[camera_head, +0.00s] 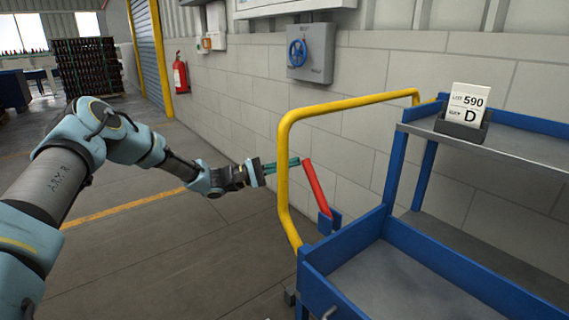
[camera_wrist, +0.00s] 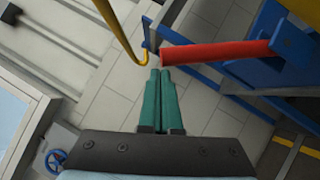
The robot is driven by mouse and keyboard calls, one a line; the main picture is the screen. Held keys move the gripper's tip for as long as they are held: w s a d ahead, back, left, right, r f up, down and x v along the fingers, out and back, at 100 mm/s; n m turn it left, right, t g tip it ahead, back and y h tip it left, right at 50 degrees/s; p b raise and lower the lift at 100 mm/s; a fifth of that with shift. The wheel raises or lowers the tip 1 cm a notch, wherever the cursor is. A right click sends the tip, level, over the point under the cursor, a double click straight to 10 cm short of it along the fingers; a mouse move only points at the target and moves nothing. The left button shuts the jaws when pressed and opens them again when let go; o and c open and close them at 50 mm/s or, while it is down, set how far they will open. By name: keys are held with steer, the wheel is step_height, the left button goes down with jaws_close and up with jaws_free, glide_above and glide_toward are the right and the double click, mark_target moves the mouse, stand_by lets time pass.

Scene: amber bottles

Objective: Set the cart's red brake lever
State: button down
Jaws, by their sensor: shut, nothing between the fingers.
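The red brake lever (camera_head: 317,188) rises from a blue bracket (camera_head: 329,221) at the cart's near end, tilted with its top leaning left. In the wrist view the lever (camera_wrist: 215,52) runs across the upper right, its free end just ahead of my fingertips. My gripper (camera_head: 297,162) is shut and empty, its green fingers side by side; they also show in the wrist view (camera_wrist: 160,72). The fingers reach past the yellow handle toward the lever's top. I cannot tell whether they touch it. The blue cart (camera_head: 390,235) has two grey shelves.
The yellow push handle (camera_head: 283,165) loops up close to my gripper and crosses in front of my fingers in the head view. A block wall (camera_head: 350,60) with a blue valve wheel (camera_head: 297,53) lies behind.

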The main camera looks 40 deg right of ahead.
stand_by(0.3)
steer(key=s+r+m+t+y, duration=0.1)
steer(key=s+r+m+y, duration=0.2)
steer(key=s+r+m, duration=0.2)
steer(key=shift+s+a, duration=0.2)
steer(key=shift+s, duration=1)
steer(key=w+d+b+v, duration=0.1)
steer(key=w+b+v, duration=0.1)
steer(key=v, duration=1.1)
steer(key=shift+d, duration=0.4)
